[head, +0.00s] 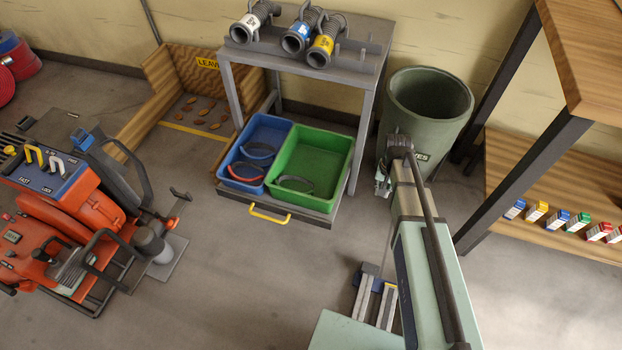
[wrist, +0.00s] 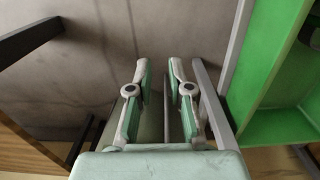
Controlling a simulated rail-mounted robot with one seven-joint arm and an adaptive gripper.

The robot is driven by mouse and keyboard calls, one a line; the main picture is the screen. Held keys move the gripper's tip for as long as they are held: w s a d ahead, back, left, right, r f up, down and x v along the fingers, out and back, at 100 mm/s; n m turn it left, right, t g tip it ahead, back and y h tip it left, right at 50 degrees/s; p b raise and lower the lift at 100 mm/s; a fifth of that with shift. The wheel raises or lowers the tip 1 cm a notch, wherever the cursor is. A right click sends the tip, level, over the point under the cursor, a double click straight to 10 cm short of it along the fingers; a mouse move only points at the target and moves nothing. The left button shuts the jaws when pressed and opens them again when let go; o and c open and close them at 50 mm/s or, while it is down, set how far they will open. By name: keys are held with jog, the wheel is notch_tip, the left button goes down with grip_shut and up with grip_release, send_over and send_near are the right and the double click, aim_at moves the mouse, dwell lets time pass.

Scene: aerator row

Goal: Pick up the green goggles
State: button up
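No goggles look clearly green. A dark curved band, possibly goggles (head: 294,184), lies in the front of the green tray (head: 322,141); I cannot tell its strap colour. In the blue tray (head: 231,157) beside it lie a blue-banded pair (head: 258,150) and a red-banded pair (head: 244,178). My gripper (head: 382,186) is right of the green tray, by the round bin, holding nothing. In the wrist view my gripper (wrist: 159,72) has its fingers apart and empty. The green tray's wall (wrist: 285,127) is at the right there, with part of a dark item inside.
The trays sit on the lower shelf of a grey stand (head: 359,137) with a yellow handle (head: 269,214). Hoses (head: 323,45) lie on its top. A round green bin (head: 425,100) stands close to my arm. Orange machinery (head: 75,205) is at left.

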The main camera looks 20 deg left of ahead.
jog(key=w+a+r, duration=0.2)
jog(key=w+a, duration=0.2)
jog(key=a, duration=0.7)
jog(key=w+a+r, duration=0.2)
jog(key=w+a, duration=0.2)
jog(key=a, duration=0.6)
notch_tip(320, 180, up, 4)
send_over(283, 151)
notch_tip(283, 151, down, 12)
jog(key=b, duration=0.4)
jog(key=shift+r, duration=0.15)
jog(key=shift+s+f+b, duration=0.2)
jog(key=shift+f+b, duration=1.1)
jog(key=shift+f, duration=1.35)
jog(key=shift+r, duration=0.1)
grip_shut()
